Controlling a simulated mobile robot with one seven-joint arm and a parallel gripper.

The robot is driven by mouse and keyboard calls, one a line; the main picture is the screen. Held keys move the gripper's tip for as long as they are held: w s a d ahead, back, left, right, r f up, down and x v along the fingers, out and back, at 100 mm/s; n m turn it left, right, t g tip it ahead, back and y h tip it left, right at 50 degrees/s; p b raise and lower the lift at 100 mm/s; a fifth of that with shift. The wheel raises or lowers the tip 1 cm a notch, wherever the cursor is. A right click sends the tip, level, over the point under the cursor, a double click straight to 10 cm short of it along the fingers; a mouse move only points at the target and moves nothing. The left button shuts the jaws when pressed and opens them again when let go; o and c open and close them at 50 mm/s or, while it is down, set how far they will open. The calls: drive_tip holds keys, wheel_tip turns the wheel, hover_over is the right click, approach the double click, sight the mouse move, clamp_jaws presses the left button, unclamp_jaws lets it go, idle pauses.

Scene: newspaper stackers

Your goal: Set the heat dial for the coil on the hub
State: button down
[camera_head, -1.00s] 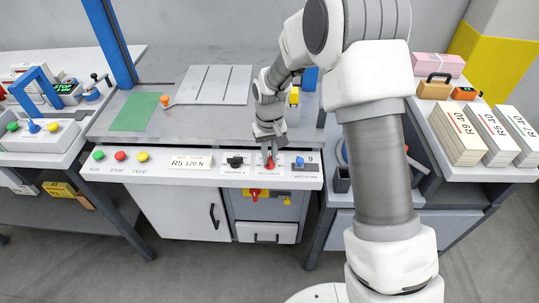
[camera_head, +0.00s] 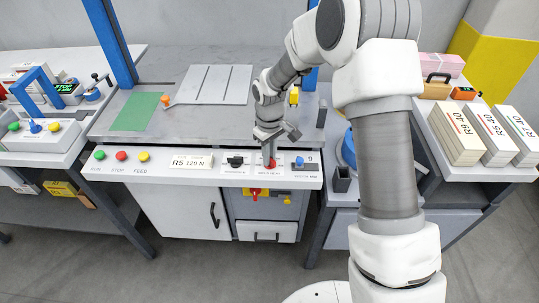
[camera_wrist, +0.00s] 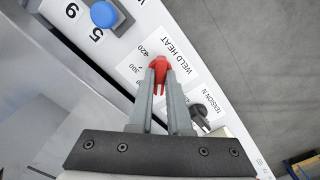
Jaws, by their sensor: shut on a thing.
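The red heat dial (camera_head: 270,164) sits on the white front panel of the middle bench. In the wrist view the red dial (camera_wrist: 159,64) stands on a white plate marked WELD HEAT, with the numbers 420 and 300 readable beside it. My gripper (camera_wrist: 161,80) points down at the panel with its two grey fingers on either side of the dial, shut on it. In the head view my gripper (camera_head: 271,152) hides part of the dial. The dial's exact setting is hard to read. A small card (camera_head: 190,162) on the panel reads R5 120 N.
A black tension knob (camera_wrist: 198,112) is close beside my fingers. A blue knob (camera_wrist: 103,14) stands on the dial's other side. Green, red (camera_head: 121,156) and yellow buttons line the panel's left. A red and yellow switch (camera_head: 255,194) is below the panel.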

drive_tip(key=c, duration=0.9)
unclamp_jaws()
drive_tip(key=shift+o, duration=0.2)
wheel_tip(320, 180, up, 17)
drive_tip(key=p, duration=0.2)
drive_tip(key=shift+r, duration=0.2)
